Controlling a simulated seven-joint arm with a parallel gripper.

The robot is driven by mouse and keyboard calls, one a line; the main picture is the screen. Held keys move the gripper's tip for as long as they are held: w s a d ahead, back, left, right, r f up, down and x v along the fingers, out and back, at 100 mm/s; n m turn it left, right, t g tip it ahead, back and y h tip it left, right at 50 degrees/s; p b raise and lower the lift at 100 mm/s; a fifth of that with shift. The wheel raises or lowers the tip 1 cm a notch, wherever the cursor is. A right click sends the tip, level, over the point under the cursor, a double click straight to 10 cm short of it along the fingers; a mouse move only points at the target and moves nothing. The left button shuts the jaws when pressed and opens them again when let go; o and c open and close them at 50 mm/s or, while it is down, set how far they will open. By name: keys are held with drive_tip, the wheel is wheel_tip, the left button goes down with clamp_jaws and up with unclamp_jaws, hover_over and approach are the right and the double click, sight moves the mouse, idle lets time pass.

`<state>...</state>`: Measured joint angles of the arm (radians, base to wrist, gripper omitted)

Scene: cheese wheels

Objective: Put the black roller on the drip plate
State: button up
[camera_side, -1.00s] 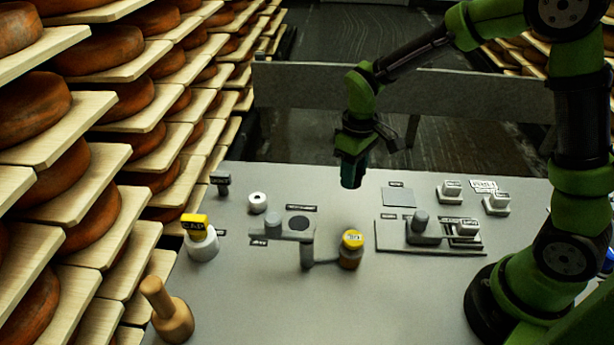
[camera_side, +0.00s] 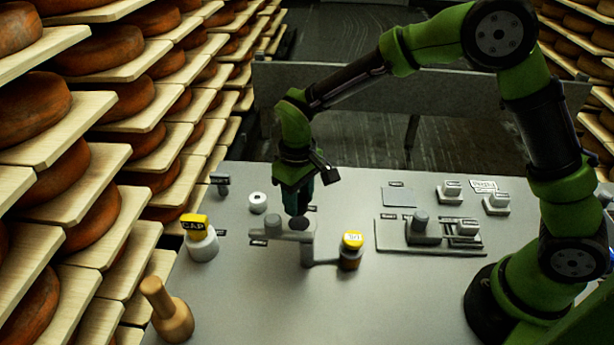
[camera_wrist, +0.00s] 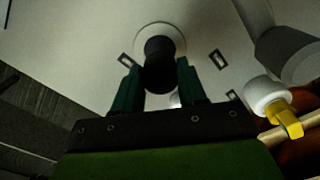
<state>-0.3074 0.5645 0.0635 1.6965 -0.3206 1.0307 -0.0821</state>
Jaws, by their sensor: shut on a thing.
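My gripper (camera_side: 298,206) points down over the middle-left of the grey table, above the dark round spot by the bracket. In the wrist view its two green fingers (camera_wrist: 160,88) are shut on the black roller (camera_wrist: 158,62), a short dark cylinder between them. A pale round disc (camera_wrist: 181,34), which looks like the drip plate, lies behind the roller, its rim showing around it. In the side view my fingers hide most of the roller and the spot beneath. I cannot tell if roller and plate touch.
A grey bracket on a post (camera_side: 307,250) stands close in front of my gripper, with a brown jar with yellow lid (camera_side: 351,250) beside it. A grey fixture (camera_side: 424,232) is right.

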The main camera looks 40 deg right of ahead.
sight(299, 212)
drive_tip(key=shift+f, duration=1.95)
drive_tip(key=shift+f, duration=0.1)
drive_tip(key=o, duration=1.1)
drive_tip(key=shift+f, duration=0.1)
drive_tip(key=shift+c, duration=0.2)
